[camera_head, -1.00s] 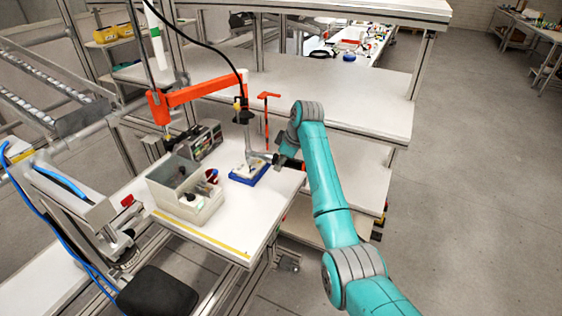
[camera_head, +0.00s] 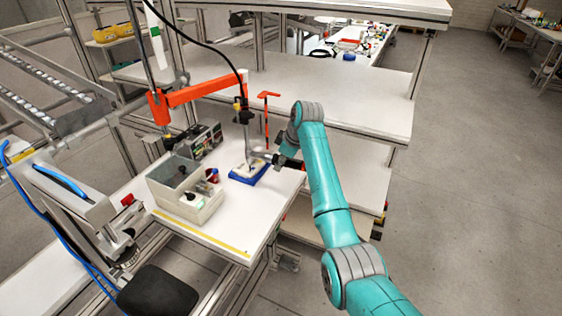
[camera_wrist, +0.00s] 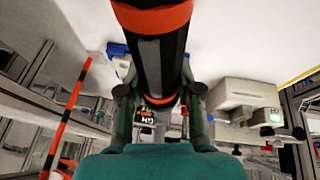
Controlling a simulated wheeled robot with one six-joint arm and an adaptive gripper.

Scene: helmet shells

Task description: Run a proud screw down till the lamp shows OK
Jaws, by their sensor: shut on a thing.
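My gripper (camera_head: 262,155) is shut on the hanging screwdriver (camera_head: 243,115), above the work table. In the wrist view the screwdriver (camera_wrist: 160,65) is a thick dark tool with orange bands, running between the two fingers. A blue fixture (camera_head: 240,179) with a pale part (camera_head: 251,167) on it lies on the table under the tool. The tool's tip and the screw are too small or hidden to make out. A box with a small green lit panel (camera_wrist: 275,117) shows at the right of the wrist view; I cannot read it.
An orange balancer arm (camera_head: 205,92) carries the tool from the left. A grey divided bin (camera_head: 190,210) and a dark control box (camera_head: 205,140) stand left of the fixture. An orange upright (camera_head: 266,120) rises close behind. The table front (camera_head: 225,232) is mostly clear.

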